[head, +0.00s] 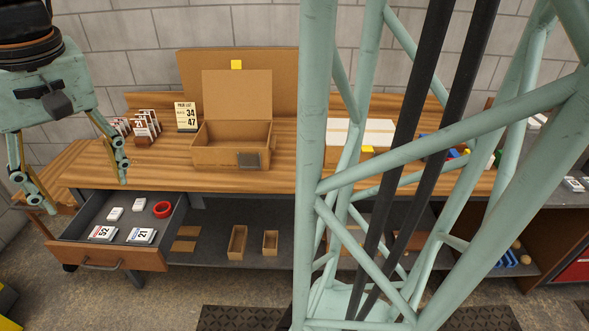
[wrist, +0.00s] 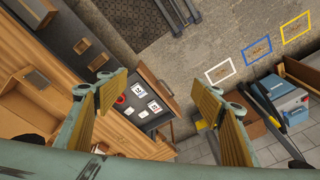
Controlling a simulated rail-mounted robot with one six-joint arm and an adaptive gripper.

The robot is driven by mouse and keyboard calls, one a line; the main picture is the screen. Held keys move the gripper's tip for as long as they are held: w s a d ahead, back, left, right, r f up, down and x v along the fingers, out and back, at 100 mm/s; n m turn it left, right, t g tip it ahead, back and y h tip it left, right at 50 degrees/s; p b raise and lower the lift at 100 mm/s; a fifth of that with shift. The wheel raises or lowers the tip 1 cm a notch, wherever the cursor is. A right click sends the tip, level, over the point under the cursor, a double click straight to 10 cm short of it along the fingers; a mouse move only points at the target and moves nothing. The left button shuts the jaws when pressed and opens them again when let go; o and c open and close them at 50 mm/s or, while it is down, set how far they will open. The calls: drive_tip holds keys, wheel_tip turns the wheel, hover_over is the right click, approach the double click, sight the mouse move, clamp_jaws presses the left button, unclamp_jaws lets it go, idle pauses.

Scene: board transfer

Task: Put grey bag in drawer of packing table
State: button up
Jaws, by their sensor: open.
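The packing table (head: 90,178) stands along the wall in the head view. Its drawer (head: 72,232) is pulled out at the left and holds two number cards, small white items and a red ring. The drawer also shows between my fingers in the wrist view (wrist: 166,93). I cannot make out a grey bag in either view. My gripper (head: 75,180) is open and empty, high at the left in the head view, with its fingers wide apart. In the wrist view my gripper (wrist: 168,95) points down over the drawer area.
An open cardboard box (head: 220,156) with a dark patch on its front stands on the tabletop beside a pick list sign (head: 186,116) and cards. Small cardboard trays (head: 237,243) sit on the lower shelf. A blue-grey container (wrist: 292,104) is at the wrist view's right. The floor (wrist: 215,40) looks mostly clear.

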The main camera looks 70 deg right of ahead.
drive_tip(key=s+a+r+n, duration=0.1)
drive_tip(key=s+a+n, duration=0.1)
drive_tip(key=s, duration=0.9)
drive_tip(key=s+a+r+n+t, duration=0.1)
drive_tip(key=s+n, duration=0.1)
drive_tip(key=s, duration=0.8)
drive_tip(key=shift+s+a+r, duration=0.3)
drive_tip(key=shift+s+a, duration=0.05)
drive_tip(key=shift+s, duration=0.1)
